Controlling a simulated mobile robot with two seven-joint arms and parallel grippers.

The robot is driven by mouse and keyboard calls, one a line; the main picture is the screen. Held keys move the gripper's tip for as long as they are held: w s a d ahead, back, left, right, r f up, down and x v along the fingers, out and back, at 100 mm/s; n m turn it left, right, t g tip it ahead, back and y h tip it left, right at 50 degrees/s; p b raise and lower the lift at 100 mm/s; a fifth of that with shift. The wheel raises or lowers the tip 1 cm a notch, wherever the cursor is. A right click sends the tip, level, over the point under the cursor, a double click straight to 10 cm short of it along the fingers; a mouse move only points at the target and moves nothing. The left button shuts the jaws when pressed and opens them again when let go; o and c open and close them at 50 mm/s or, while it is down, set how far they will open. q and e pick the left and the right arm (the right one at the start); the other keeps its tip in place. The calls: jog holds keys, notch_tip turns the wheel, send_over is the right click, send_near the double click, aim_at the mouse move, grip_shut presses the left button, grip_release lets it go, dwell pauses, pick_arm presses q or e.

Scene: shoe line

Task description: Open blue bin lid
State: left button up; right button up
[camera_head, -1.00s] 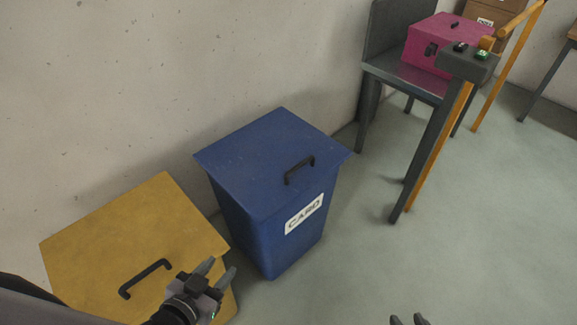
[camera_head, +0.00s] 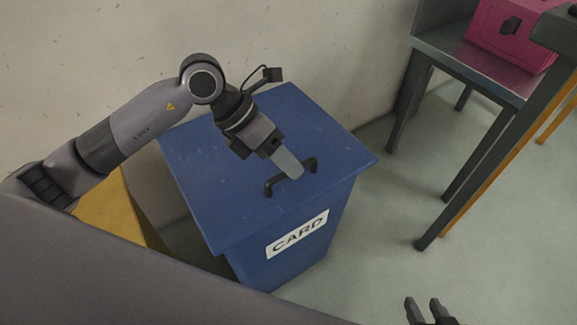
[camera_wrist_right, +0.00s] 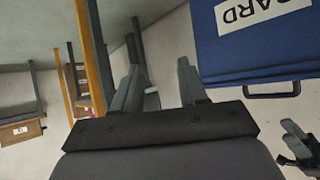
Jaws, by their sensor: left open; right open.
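The blue bin (camera_head: 262,268) stands on the floor against the wall, with a white CARD label on its front. Its flat blue lid (camera_head: 330,135) is closed, and a black handle (camera_head: 309,165) is fixed near the front edge. My left gripper (camera_head: 290,172) is open and right at the handle from above; its finger hides part of the handle. I cannot tell whether it touches. In the right wrist view the bin (camera_wrist_right: 285,35) and its handle (camera_wrist_right: 275,93) appear upside down. My right gripper (camera_head: 430,308) is open and empty over the floor, also seen in the right wrist view (camera_wrist_right: 158,80).
A yellow bin (camera_head: 105,225) stands left of the blue bin, partly hidden by my left arm. A dark table (camera_head: 480,70) with a pink box (camera_head: 505,35) stands at the right. The floor between bin and table is clear.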

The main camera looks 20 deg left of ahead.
pick_arm(q)
jog(key=w+a+f+y, duration=0.1)
jog(key=w+a+y, duration=0.2)
jog(key=a, duration=0.1)
jog(key=shift+t, duration=0.4)
jog(key=b+x, duration=0.1)
jog(key=x, duration=0.5)
jog(key=shift+w+d+f+b, duration=0.1)
jog(key=shift+d+f+b, duration=0.2)
jog(key=shift+b, duration=0.1)
jog(key=shift+a+r, duration=0.1)
grip_shut()
